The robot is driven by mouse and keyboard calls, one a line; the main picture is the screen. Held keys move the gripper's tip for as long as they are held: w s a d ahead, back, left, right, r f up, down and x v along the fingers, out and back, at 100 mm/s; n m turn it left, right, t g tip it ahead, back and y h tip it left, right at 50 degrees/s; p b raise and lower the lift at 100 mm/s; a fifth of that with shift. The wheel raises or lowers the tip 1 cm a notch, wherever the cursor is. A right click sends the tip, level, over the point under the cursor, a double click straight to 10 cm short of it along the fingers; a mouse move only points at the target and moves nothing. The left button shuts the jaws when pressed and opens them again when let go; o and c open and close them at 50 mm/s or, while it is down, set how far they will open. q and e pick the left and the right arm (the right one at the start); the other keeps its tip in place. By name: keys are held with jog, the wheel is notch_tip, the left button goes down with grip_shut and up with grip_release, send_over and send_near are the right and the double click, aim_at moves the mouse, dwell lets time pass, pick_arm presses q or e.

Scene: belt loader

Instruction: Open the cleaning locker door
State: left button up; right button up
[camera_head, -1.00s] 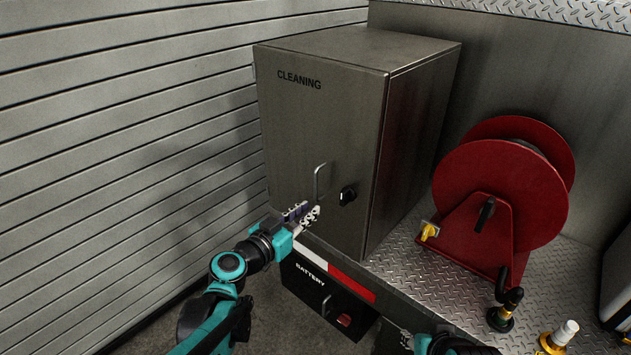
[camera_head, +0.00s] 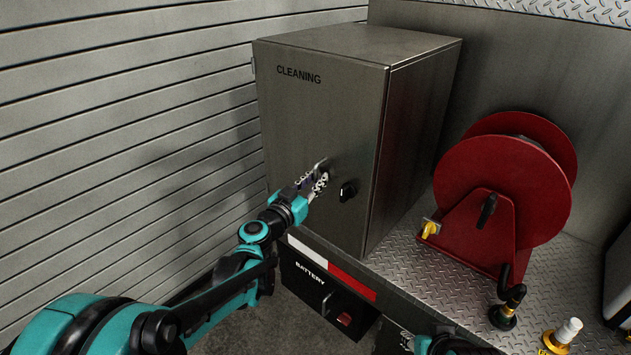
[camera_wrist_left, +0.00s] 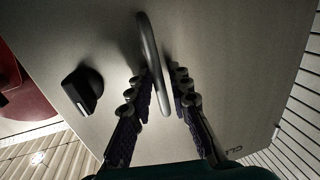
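The grey metal cleaning locker (camera_head: 310,120) stands with its door closed and "CLEANING" printed at the top. Its bar handle (camera_head: 321,166) is low on the door's right part and also shows in the left wrist view (camera_wrist_left: 149,50). A black knob (camera_head: 347,190) sits right of the handle. My left gripper (camera_head: 311,181) is at the handle; in the left wrist view its two fingers (camera_wrist_left: 158,95) are spread, one on each side of the bar. The bar looks closer to the picture's left finger; contact is unclear. My right gripper (camera_head: 410,341) barely shows at the bottom edge.
A red hose reel (camera_head: 500,200) stands right of the locker on the diamond-plate deck (camera_head: 410,265). A battery drawer (camera_head: 320,290) lies below the locker. A slatted wall (camera_head: 110,120) runs along the left. Hose fittings (camera_head: 507,308) stand at the lower right.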

pick_arm(q)
grip_shut()
jog(key=shift+s, duration=0.1)
